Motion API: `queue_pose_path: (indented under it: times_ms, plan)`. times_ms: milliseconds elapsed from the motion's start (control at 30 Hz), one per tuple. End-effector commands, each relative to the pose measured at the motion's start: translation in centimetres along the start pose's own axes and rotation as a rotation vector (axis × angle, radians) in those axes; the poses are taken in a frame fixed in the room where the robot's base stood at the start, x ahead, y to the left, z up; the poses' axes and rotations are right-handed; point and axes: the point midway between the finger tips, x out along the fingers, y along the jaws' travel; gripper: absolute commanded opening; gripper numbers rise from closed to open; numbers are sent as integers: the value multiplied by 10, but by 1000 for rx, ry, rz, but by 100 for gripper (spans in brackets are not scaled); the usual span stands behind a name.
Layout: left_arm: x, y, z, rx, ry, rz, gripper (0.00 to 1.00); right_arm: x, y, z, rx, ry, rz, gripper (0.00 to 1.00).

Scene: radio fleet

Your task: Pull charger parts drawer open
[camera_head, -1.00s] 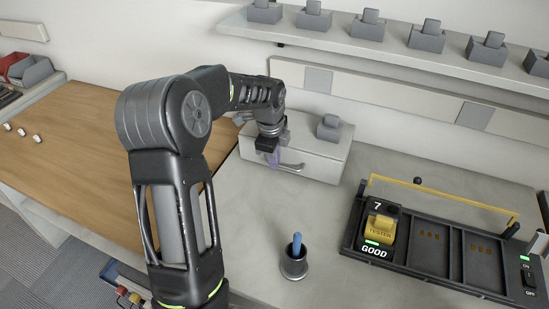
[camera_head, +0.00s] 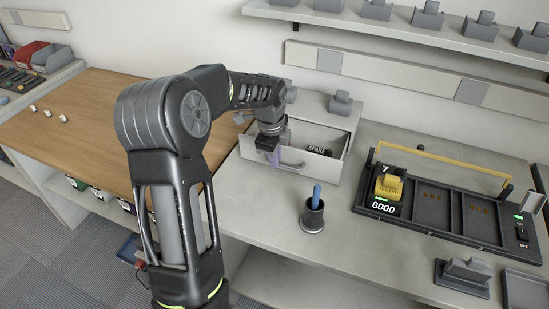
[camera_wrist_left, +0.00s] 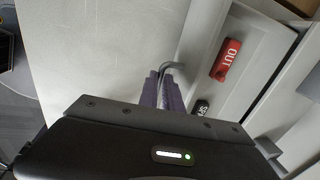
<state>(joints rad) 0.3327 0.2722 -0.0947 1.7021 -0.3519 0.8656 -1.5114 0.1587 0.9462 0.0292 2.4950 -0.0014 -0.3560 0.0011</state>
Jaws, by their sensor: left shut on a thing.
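The charger parts drawer (camera_head: 326,169) is open at the front of the grey cabinet (camera_head: 318,104). A black piece marked SPARE (camera_head: 319,151) lies inside it. In the left wrist view a red piece marked OUT (camera_wrist_left: 227,60) and part of the dark piece (camera_wrist_left: 201,107) show in the drawer. My left gripper (camera_head: 272,158) is shut on the drawer's curved handle (camera_head: 293,165), at the handle's left part. The wrist view shows its purple fingers (camera_wrist_left: 164,92) at the handle (camera_wrist_left: 177,67). The gripper and arm hide the drawer's left end. My right gripper is not in view.
A cup with a blue-handled tool (camera_head: 314,213) stands on the counter in front of the drawer. A black tester tray (camera_head: 440,205) with a yellow unit (camera_head: 388,187) is to the right. A grey stand (camera_head: 463,275) is at the lower right. Bare counter lies between.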

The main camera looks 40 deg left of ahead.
Motion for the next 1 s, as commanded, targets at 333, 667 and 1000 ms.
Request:
queue_pose_path:
  times_ms: [333, 667, 1000]
  plan:
    - [0, -1, 0, 0, 0, -2, 25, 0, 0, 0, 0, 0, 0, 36]
    - [-1, 0, 0, 0, 0, -2, 31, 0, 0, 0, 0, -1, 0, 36]
    - [-39, -2, 0, 0, 0, -6, 31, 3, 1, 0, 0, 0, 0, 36]
